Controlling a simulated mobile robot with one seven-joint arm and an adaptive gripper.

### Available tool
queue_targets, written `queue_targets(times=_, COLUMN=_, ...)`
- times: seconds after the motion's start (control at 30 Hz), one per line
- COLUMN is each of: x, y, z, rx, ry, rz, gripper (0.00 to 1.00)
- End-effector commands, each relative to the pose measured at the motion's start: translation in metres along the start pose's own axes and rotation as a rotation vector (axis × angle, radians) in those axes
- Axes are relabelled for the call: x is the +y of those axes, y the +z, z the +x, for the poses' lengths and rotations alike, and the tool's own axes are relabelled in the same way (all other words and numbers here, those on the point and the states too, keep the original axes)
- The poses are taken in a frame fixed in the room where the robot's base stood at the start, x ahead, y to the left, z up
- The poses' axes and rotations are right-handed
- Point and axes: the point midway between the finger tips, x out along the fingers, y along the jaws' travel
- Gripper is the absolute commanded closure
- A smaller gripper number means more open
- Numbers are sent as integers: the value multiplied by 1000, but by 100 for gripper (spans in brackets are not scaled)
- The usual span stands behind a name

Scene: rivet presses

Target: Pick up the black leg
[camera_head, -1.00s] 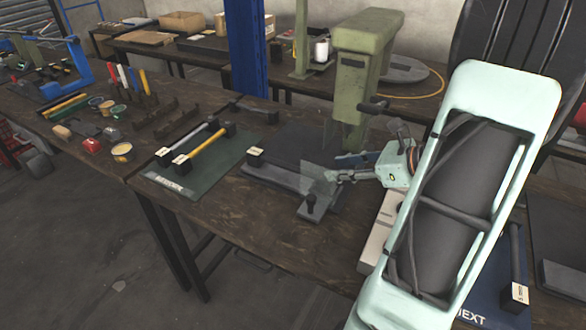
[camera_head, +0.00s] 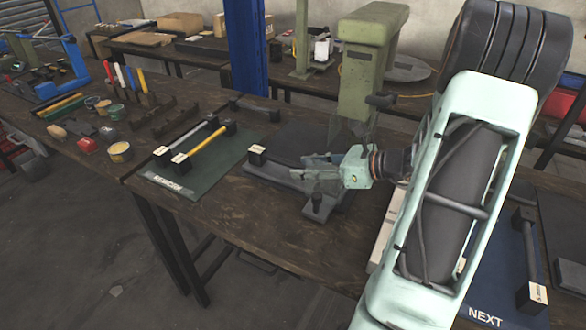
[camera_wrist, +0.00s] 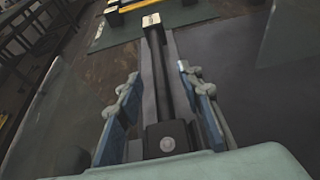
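A black leg (camera_wrist: 172,90), a dark bar with blocky ends, lies on a grey plate (camera_head: 270,176) on the workbench. Its far end block (camera_head: 256,155) has a pale label, and its near end block (camera_head: 315,205) has a round knob. In the wrist view the bar runs lengthwise between the blue-padded fingers of my gripper (camera_wrist: 158,78). The fingers are open, one on each side, with visible gaps to the bar. In the head view my gripper (camera_head: 314,172) is over the plate and hides the bar's middle.
A green press (camera_head: 362,75) stands just behind. A green mat (camera_head: 160,187) with a grey and a yellow leg lies to the left. A blue NEXT mat (camera_head: 492,292) with another dark leg (camera_head: 529,260) is at the right. Bare wood lies in front.

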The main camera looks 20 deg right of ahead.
Motion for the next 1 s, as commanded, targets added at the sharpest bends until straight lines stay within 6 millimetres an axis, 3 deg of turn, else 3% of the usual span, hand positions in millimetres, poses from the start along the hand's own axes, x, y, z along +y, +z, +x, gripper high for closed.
queue_targets(times=0.13, x=0, y=-1, z=20, rx=0, ry=1, rz=0, gripper=66)
queue_targets(times=0.37, x=-1, y=0, z=21, rx=0, ry=-2, rz=0, gripper=66)
queue_targets(times=0.67, x=-1, y=0, z=21, rx=0, ry=-2, rz=0, gripper=99)
queue_targets(times=1.0, x=-1, y=0, z=21, rx=0, ry=-2, rz=-1, gripper=100)
